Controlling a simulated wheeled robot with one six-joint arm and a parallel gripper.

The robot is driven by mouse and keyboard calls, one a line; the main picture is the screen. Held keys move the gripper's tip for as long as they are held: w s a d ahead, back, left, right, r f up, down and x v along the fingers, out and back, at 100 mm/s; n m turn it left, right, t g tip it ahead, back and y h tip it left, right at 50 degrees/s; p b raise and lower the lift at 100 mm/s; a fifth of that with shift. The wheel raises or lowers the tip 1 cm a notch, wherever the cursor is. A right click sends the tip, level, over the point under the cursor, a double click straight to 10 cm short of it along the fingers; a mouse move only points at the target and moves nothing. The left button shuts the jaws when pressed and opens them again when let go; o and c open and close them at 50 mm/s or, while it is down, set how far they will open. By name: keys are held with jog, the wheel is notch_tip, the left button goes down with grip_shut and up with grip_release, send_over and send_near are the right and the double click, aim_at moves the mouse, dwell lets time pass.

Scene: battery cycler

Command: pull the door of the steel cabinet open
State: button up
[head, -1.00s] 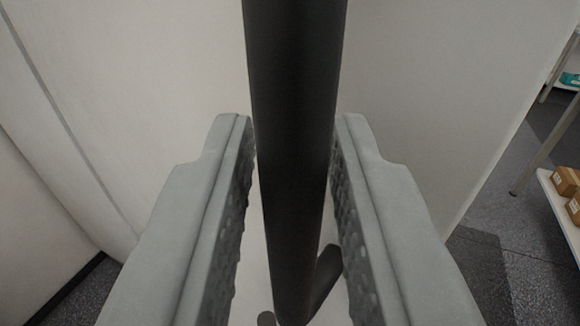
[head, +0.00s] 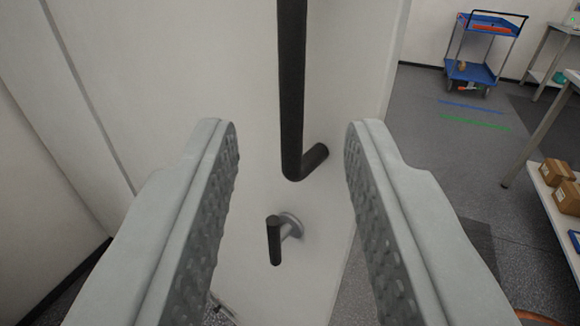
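The pale cabinet door (head: 345,130) fills the middle of the view, with its free edge to the right. A long black bar handle (head: 291,90) stands on it, its lower end bending back into the door. Below it is a small black lever (head: 275,242) on a round metal base. My gripper (head: 290,128) is open and empty. Its two grey padded fingers lie left and right of the handle's lower end in the picture, with clear gaps on both sides and no contact seen. I cannot tell how far the door stands open.
Pale panels with a seam (head: 85,100) are on the left. On the right, a shelf (head: 555,200) holds cardboard boxes (head: 556,173). A blue cart (head: 478,55) stands far back. Grey floor (head: 440,150) lies free between door and shelf.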

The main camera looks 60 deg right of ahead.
jog(key=v, duration=0.6)
jog(key=shift+s+a, duration=0.2)
jog(key=shift+a, duration=0.15)
jog(key=shift+a, duration=0.1)
